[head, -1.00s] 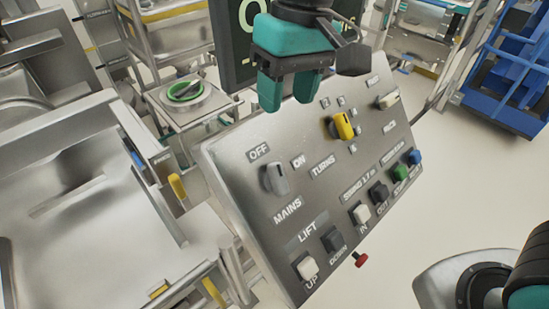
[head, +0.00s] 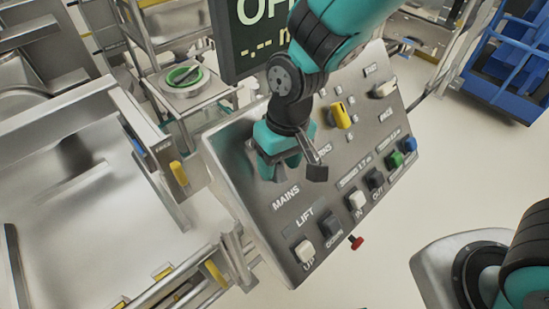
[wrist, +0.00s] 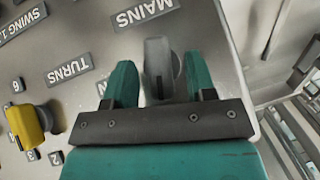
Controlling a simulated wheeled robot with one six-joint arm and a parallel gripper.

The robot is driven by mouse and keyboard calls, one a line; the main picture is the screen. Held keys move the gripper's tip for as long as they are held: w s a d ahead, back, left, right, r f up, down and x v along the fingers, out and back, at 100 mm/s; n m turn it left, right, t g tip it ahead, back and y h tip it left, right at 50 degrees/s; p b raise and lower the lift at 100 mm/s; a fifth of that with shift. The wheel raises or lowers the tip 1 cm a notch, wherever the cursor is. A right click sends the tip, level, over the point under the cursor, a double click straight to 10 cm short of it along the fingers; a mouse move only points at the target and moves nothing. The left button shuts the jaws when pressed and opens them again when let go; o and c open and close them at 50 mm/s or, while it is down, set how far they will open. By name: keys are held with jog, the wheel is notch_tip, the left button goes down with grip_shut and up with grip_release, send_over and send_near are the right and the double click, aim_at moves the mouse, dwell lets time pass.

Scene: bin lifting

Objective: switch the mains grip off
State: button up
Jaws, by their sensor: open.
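The mains grip is a grey knob (wrist: 158,58) in the wrist view, below the MAINS label. In the head view my gripper covers it and the OFF and ON labels. My gripper (wrist: 161,80) is open, with one teal finger on each side of the grip. In the head view my gripper (head: 280,163) is low over the left part of the sloping metal panel (head: 243,190). I cannot tell which setting the grip points to.
The yellow TURNS knob (head: 341,115) is right of my gripper. The white UP button (head: 304,251) and dark DOWN button (head: 331,224) sit lower on the panel. A dark display (head: 240,50) stands behind it, partly hidden by my arm.

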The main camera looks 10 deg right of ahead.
aim_at(277, 166)
jog(key=c, duration=0.7)
jog(key=shift+s+a+n+t+h, duration=0.1)
jog(key=shift+a+n+t+h, duration=0.1)
jog(key=shift+n+t+h, duration=0.5)
jog(key=o, duration=0.7)
notch_tip(277, 166, up, 18)
jog(key=b, duration=0.2)
jog(key=shift+s+f+b, duration=0.15)
jog(key=shift+f+b, duration=0.1)
jog(key=shift+b, duration=0.15)
